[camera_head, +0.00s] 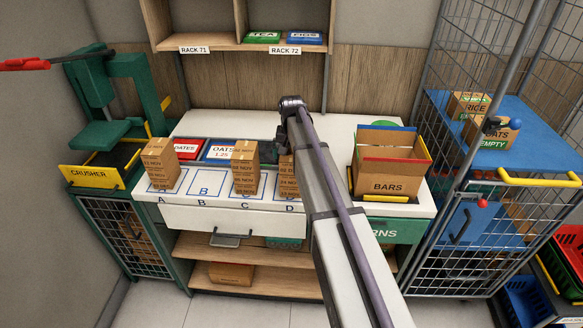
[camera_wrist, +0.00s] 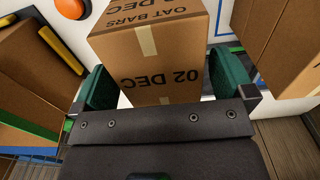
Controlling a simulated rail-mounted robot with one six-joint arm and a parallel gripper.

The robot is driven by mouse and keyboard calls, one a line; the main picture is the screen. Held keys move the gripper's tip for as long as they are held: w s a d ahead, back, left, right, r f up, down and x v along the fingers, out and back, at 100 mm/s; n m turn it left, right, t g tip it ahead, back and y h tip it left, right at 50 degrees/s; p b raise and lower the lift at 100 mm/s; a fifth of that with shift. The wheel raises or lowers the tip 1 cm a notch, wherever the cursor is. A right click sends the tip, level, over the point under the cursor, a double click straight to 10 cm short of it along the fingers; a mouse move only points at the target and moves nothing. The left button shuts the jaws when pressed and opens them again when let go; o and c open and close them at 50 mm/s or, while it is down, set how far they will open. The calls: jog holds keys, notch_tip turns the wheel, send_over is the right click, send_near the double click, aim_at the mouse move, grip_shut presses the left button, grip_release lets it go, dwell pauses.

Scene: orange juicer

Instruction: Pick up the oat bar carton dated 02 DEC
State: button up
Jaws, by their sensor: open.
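The oat bar carton dated 02 DEC (camera_wrist: 170,72) is a brown box with OAT BARS on one face and a pale tape strip. In the wrist view it stands between the two green fingers of my gripper (camera_wrist: 158,82), which is open. A finger is on each side of it; I cannot tell whether either touches. In the head view my arm hides the gripper and most of the carton stack at D (camera_head: 287,170). I cannot read 02 DEC there.
Carton stacks stand at A (camera_head: 160,165) and C (camera_head: 245,168). An open BARS box (camera_head: 390,184) stands right of my arm. Another carton (camera_wrist: 290,45) is close on the right in the wrist view. Slot B (camera_head: 204,190) is clear.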

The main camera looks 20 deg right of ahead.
jog(key=shift+r, duration=0.15)
jog(key=shift+c, duration=0.2)
jog(key=c, duration=0.9)
notch_tip(320, 180, up, 10)
jog(key=p, duration=1)
